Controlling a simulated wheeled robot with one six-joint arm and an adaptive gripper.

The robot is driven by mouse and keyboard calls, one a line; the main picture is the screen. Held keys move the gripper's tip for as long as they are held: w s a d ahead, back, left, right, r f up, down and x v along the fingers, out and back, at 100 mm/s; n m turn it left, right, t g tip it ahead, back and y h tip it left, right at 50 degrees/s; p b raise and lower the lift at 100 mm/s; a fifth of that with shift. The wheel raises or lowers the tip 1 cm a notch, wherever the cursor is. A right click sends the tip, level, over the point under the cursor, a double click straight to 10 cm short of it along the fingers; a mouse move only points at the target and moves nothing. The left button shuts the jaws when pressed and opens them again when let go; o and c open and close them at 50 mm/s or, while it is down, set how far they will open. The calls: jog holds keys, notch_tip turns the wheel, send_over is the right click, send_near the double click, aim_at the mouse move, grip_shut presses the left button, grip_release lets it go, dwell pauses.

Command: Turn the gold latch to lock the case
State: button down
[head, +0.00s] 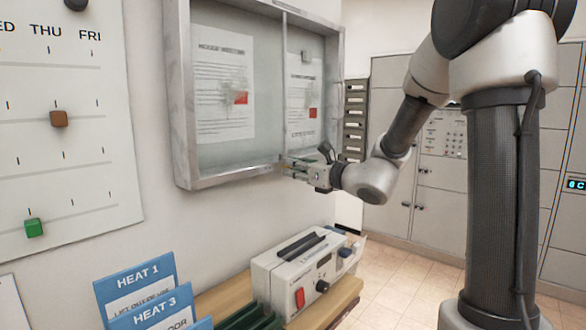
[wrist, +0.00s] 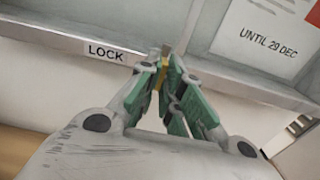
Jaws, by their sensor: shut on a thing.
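The case (head: 182,120) is a grey metal-framed, glass-fronted notice case on the wall in the head view. My gripper (head: 284,162) is at the bottom edge of its frame, near the middle divider. In the wrist view my gripper (wrist: 162,80) has its green fingers closed on the gold latch (wrist: 162,72), a thin yellow strip between the fingertips. The fingers hide most of the latch. A LOCK label (wrist: 106,53) is on the frame just left of the fingertips.
Below the case, a white laminator-like machine (head: 290,278) stands on a wooden counter (head: 345,300). Blue HEAT cards (head: 135,283) stand at its left. A calendar board (head: 60,100) hangs on the left wall. Grey lockers (head: 395,190) are at the back. The air below the case is clear.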

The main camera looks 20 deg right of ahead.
dwell(0.3)
jog(key=c, duration=1.6)
grip_release()
jog(key=v, duration=1.2)
jog(key=shift+f, duration=0.1)
